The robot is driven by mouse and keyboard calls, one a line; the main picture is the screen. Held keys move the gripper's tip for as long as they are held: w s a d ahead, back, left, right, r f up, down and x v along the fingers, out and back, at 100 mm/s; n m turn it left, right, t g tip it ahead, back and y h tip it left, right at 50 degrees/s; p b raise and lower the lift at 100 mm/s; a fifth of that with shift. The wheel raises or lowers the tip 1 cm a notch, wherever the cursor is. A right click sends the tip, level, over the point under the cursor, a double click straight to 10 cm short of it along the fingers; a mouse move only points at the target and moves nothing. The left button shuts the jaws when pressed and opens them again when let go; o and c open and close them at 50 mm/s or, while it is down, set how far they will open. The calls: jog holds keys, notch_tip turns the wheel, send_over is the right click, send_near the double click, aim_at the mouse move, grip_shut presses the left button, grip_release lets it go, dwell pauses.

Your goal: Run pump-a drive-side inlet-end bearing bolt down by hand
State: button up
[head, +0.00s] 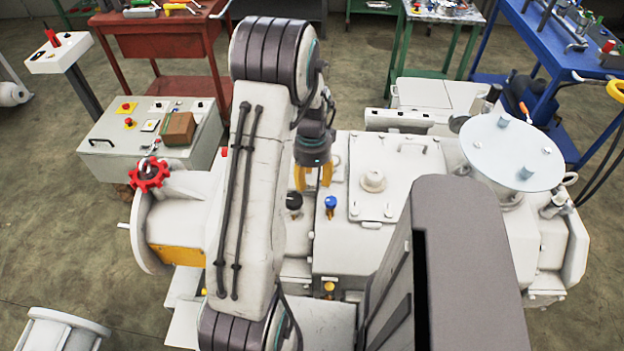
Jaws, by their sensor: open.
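The white pump (340,240) fills the middle of the view. My gripper (313,187) hangs over it, its yellow fingers apart and pointing down, with nothing seen between them. Below the fingers are a black knob (293,202) and a blue-topped fitting (331,204). I cannot tell whether the fingers touch anything. No bearing bolt can be made out for certain; my arm and column hide parts of the pump's left side and front.
A red handwheel (149,174) and a control box (105,150) stand left of my arm. A flat cover plate (395,165) with a raised boss lies right of my gripper, and a round pale flange (512,152) is farther right. Tool carts stand behind.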

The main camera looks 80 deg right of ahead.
jog(key=shift+f, duration=0.6)
jog(key=shift+c, duration=0.3)
grip_shut()
jog(key=shift+a, duration=0.1)
